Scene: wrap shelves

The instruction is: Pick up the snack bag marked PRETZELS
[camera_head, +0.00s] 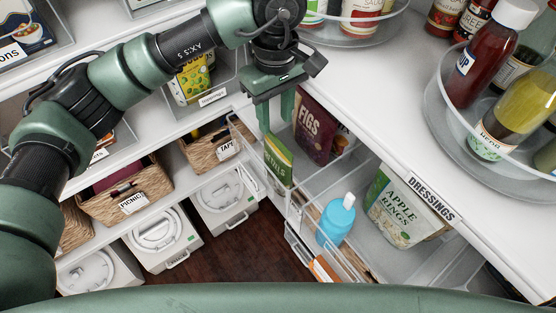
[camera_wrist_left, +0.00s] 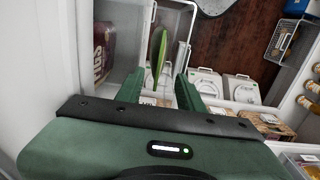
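No bag whose PRETZELS marking I can read is in view. A slim green bag (camera_head: 278,158) stands in the clear wire-fronted bin; its lettering is too small and angled to read surely. My left gripper (camera_head: 274,118) points down just above it in the head view. In the left wrist view the gripper (camera_wrist_left: 158,85) is open, and the green bag (camera_wrist_left: 158,50) shows edge-on between and beyond its fingers, with gaps on both sides. A dark purple FIGS bag (camera_head: 314,128) stands behind it, and an APPLE RINGS bag (camera_head: 399,207) is to the right. My right gripper is not in view.
A blue bottle (camera_head: 337,220) stands in the same pulled-out bin area. The white counter edge with the DRESSINGS label (camera_head: 432,199) lies to the right, with a clear turntable of bottles (camera_head: 482,160) on top. Wicker baskets (camera_head: 127,196) and white-lidded containers (camera_head: 162,238) fill the left shelves.

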